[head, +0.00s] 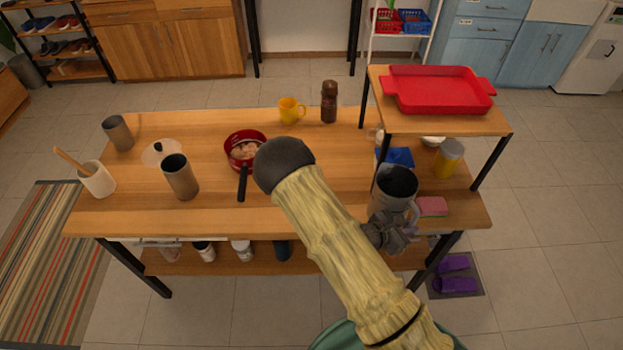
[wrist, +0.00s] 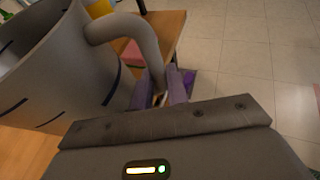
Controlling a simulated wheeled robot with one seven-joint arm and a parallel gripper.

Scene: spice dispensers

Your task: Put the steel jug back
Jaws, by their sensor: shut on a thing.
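The steel jug (head: 393,190) is a grey, open-topped jug with a side handle, at the right end of the wooden table, in front of the raised shelf. In the wrist view the jug (wrist: 60,65) fills the left side, with dark marks on its wall. My gripper (head: 388,236) is shut on the jug's handle; the fingers (wrist: 163,92) close on its lower part in the wrist view. The jug looks upright in the head view. I cannot tell whether its base touches the table. My arm hides part of the table's front.
A raised shelf holds a red tray (head: 437,90); a yellow-filled jar (head: 448,158), blue item (head: 396,157) and pink sponge (head: 432,206) are under or near it. A red pan (head: 245,146), yellow mug (head: 290,110), brown mill (head: 329,102) and grey canisters (head: 179,177) stand leftward.

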